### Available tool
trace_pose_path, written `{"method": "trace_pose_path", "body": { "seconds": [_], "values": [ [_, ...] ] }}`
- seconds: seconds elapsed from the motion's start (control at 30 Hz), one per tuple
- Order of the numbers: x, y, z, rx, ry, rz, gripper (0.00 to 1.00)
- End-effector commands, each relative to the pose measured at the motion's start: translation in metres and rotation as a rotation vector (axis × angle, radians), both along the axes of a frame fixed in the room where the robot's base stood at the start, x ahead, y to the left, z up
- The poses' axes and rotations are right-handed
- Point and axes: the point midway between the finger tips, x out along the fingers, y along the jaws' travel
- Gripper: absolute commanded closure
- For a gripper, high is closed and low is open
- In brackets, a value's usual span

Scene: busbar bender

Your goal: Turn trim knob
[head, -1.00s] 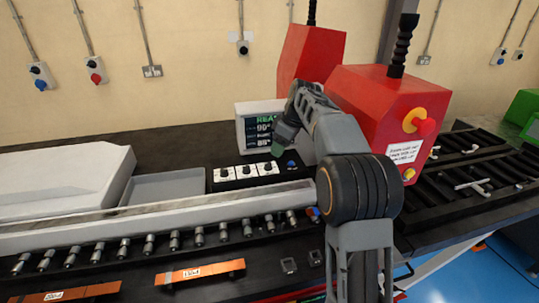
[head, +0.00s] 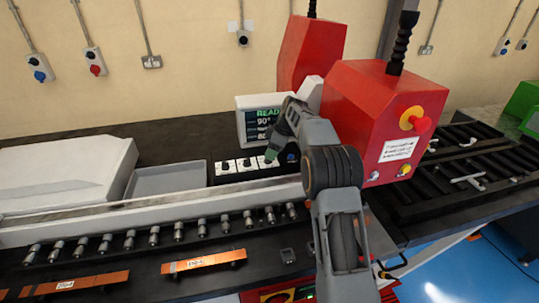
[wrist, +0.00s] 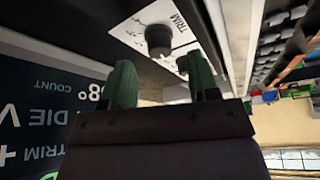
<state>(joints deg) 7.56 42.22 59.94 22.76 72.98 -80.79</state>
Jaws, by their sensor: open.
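The trim knob (wrist: 159,40) is a dark round knob on a white plate marked TRIM. In the wrist view it lies just beyond and between the green fingertips of my gripper (wrist: 162,64), apart from both. My gripper is open and empty. In the head view my gripper (head: 272,153) is low over the right end of the row of knobs on the control panel (head: 236,178), partly covering the rightmost knob. The two other knobs, left (head: 225,165) and middle (head: 247,162), are clear of it.
The display (head: 256,117) stands behind the panel, close to my gripper; it also fills the left of the wrist view (wrist: 40,110). A blue button (head: 291,157) is just right of my gripper. The red machine housing (head: 380,110) stands to the right. A grey tray (head: 168,180) lies left.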

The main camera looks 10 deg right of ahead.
Motion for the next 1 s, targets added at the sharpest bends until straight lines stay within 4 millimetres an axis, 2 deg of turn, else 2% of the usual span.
{"method": "trace_pose_path", "body": {
  "seconds": [0.1, 0.3, 0.67, 1.0],
  "values": [
    [0.002, 0.006, -0.013, 0.0, 0.003, 0.001, 0.45],
    [0.004, 0.011, -0.026, -0.001, 0.001, 0.001, 0.45],
    [0.004, 0.012, -0.029, 0.0, 0.0, 0.001, 0.45],
    [0.004, 0.012, -0.029, 0.0, 0.0, 0.0, 0.78]
  ]
}}
